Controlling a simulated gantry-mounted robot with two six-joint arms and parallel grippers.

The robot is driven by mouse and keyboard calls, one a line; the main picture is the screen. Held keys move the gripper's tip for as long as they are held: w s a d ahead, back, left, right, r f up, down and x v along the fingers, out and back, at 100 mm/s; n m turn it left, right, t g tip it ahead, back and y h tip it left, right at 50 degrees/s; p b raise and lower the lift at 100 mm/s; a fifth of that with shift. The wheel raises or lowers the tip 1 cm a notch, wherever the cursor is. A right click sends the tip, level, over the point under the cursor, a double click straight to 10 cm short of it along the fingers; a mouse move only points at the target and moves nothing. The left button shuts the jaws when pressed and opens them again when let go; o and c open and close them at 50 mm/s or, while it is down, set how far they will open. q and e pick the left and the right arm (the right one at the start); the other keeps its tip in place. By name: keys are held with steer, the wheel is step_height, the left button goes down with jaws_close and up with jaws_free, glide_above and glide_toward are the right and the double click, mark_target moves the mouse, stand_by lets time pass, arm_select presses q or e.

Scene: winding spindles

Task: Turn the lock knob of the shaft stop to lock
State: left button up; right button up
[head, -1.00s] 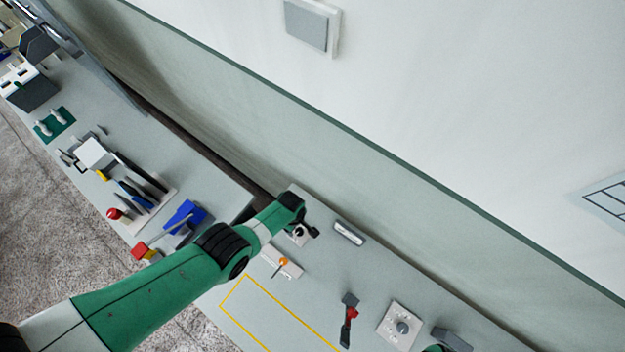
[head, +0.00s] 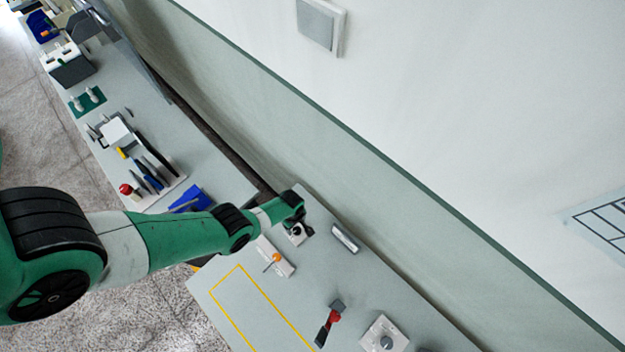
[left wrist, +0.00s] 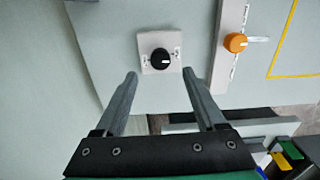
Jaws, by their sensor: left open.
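A black round knob (left wrist: 160,58) with a white pointer line sits on a small white plate (left wrist: 147,40) in the left wrist view. Its pointer faces right, and small marks that I cannot read flank the knob. In the head view the plate (head: 294,238) is partly hidden by my gripper. My left gripper (left wrist: 160,76) is open and empty; its fingertips lie either side of the plate's lower edge, apart from the knob. An orange knob (left wrist: 235,42) sits on a pale bar (left wrist: 230,70) to the right. My right gripper is not in view.
A grey-white handle (head: 344,238) lies near the wall, right of my gripper. A red-handled lever (head: 328,326) and a grey dial on a white plate (head: 374,338) stand farther right. A yellow outline (head: 238,267) marks clear bench. Tools (head: 150,172) fill the left bench.

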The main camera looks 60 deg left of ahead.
mark_target(297, 230)
arm_select(q)
step_height(297, 230, down, 3)
steer(key=shift+d+f+b, duration=0.1)
steer(key=shift+f+b, duration=0.1)
steer(key=shift+b, duration=0.85)
step_height(297, 230, down, 3)
steer(key=b, duration=0.2)
steer(key=shift+s+b, duration=0.1)
steer(key=shift+b, duration=0.3)
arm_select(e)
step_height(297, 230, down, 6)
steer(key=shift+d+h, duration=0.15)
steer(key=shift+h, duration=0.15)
arm_select(q)
steer(key=shift+r, duration=0.1)
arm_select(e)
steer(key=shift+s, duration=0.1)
arm_select(q)
jaws_close()
